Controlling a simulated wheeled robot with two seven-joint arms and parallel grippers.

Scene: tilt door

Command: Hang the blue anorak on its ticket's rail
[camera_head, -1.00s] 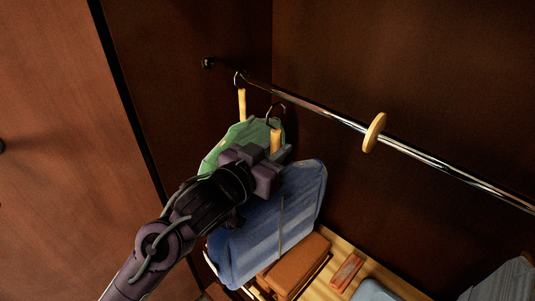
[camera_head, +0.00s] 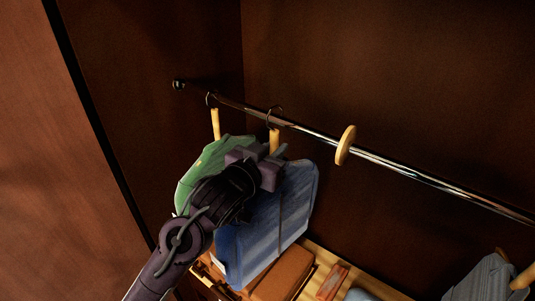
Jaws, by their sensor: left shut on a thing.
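The blue anorak (camera_head: 272,225) hangs from a hanger with a pale wooden neck (camera_head: 274,139) and a dark metal hook (camera_head: 274,112). My left gripper (camera_head: 269,163) is shut on this hanger just above the anorak. The hook's top shows above the metal rail (camera_head: 420,177), with its bend overlapping the rail; I cannot tell whether it rests on it. A green garment (camera_head: 205,160) hangs on the rail to the left, partly hidden by my left arm. A pale ring-like disc (camera_head: 345,145) sits on the rail to the right. No ticket is readable. My right gripper is out of view.
Below are an orange-brown folded item (camera_head: 283,275), a small reddish block (camera_head: 333,282) and a light blue item (camera_head: 358,295) on a slatted wooden surface. A grey garment (camera_head: 485,280) shows at lower right. The rail between hook and disc is bare.

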